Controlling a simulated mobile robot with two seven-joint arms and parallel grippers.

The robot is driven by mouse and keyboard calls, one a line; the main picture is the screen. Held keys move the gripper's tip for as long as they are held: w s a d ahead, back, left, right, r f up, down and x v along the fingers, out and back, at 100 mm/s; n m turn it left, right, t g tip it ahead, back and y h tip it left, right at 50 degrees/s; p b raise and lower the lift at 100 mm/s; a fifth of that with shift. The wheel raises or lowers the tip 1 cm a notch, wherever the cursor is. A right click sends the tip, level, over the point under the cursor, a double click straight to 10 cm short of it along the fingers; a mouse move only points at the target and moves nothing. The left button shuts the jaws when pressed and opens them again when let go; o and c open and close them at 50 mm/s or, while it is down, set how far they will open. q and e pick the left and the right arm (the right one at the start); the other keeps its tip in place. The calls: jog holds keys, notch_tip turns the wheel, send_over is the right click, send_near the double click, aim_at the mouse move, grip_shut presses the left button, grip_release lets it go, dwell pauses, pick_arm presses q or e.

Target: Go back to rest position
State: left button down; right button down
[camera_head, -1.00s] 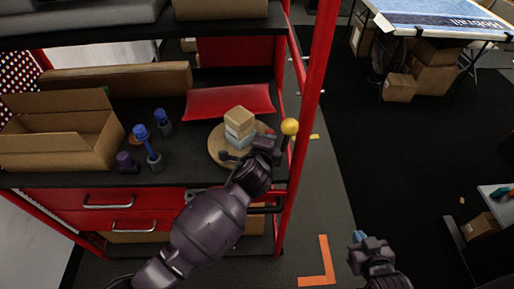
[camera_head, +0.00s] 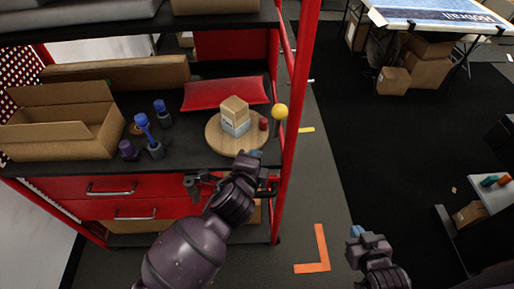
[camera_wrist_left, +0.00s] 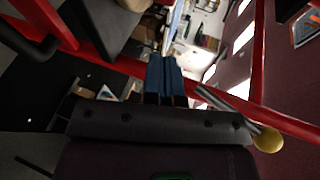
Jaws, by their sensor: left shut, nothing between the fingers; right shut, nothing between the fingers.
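My left gripper (camera_head: 256,154) is shut and empty. It is in front of the shelf's black worktop, near the front edge of a round wooden board (camera_head: 214,139). In the left wrist view its blue fingers (camera_wrist_left: 164,76) are together with nothing between them. My right gripper (camera_head: 356,232) is shut and empty over the floor at the lower right.
The red shelf post (camera_head: 295,130) with a yellow ball (camera_head: 280,112) stands close to my left gripper. An open cardboard box (camera_head: 62,130), blue-topped items (camera_head: 147,130) and a red cushion (camera_head: 225,93) are on the worktop. The dark floor to the right is largely clear.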

pick_arm(q)
jog(key=shift+s+a+r, duration=0.15)
jog(key=shift+s, duration=0.3)
jog(key=s+a+f+n+y, duration=0.1)
jog(key=a+f+n, duration=0.1)
jog(key=a+n, duration=0.6)
jog(key=s+a+f+n, duration=0.1)
jog(key=a+f+n, duration=0.2)
jog(key=a+n, duration=0.5)
jog(key=s+a+f+n+g+y, duration=0.1)
jog(key=s+a+f+n+y, duration=0.1)
jog(key=s+a+f, duration=0.2)
jog(key=s+a+f+n+g+y, duration=0.1)
jog(key=s+a+f+n, duration=0.1)
jog(key=s+a+f, duration=0.3)
jog(key=s+a, duration=0.4)
jog(key=shift+s+n+y, duration=0.3)
jog(key=shift+s+y, duration=0.05)
jog(key=shift+y, duration=0.05)
